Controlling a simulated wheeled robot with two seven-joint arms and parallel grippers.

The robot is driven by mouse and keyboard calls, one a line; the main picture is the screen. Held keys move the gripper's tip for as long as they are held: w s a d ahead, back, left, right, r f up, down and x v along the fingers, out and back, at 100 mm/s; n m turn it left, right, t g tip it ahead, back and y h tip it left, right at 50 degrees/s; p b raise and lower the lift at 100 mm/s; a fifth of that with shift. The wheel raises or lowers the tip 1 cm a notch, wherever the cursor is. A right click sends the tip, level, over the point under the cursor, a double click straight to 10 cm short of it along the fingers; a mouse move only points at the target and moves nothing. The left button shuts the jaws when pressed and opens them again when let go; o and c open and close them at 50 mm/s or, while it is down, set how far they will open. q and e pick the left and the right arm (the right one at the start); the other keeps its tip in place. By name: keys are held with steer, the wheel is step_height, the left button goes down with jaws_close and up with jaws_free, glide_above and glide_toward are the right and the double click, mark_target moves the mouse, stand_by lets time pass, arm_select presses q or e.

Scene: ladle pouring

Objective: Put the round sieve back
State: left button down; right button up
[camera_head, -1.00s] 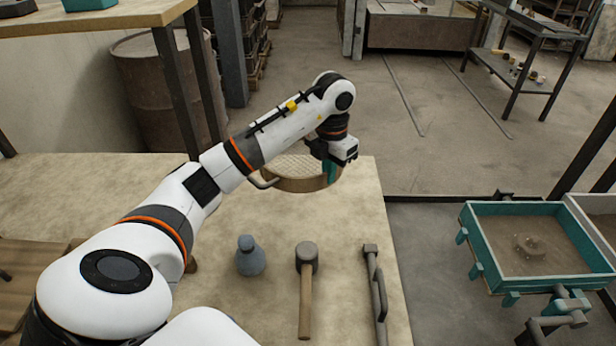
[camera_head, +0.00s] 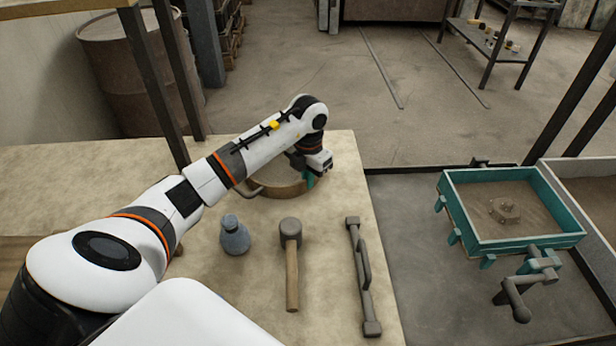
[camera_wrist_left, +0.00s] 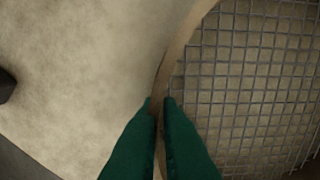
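The round sieve (camera_head: 284,190), with a tan rim and wire mesh, is near the back right of the worktable (camera_head: 100,180). My left arm partly hides it. My left gripper (camera_head: 309,181) is at its right side, pointing down. In the left wrist view, the green fingers (camera_wrist_left: 160,102) are close together with the sieve's thin rim between them, and the mesh (camera_wrist_left: 250,85) fills the right side. The sieve looks level, on or just above the tabletop; I cannot tell whether it touches. My right gripper is not in view.
A grey-blue flask (camera_head: 234,238), a mallet (camera_head: 291,262) and a dark metal bar tool (camera_head: 360,275) stand or lie nearer on the table. A teal-framed sand box (camera_head: 512,244) is at right. A dark post (camera_head: 172,85) rises behind the table.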

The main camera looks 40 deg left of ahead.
arm_select(q)
steer(key=c, duration=1.6)
jaws_free()
steer(key=shift+f, duration=0.1)
step_height(320, 180, up, 12)
steer(key=shift+b, duration=0.3)
steer(key=shift+s, duration=0.1)
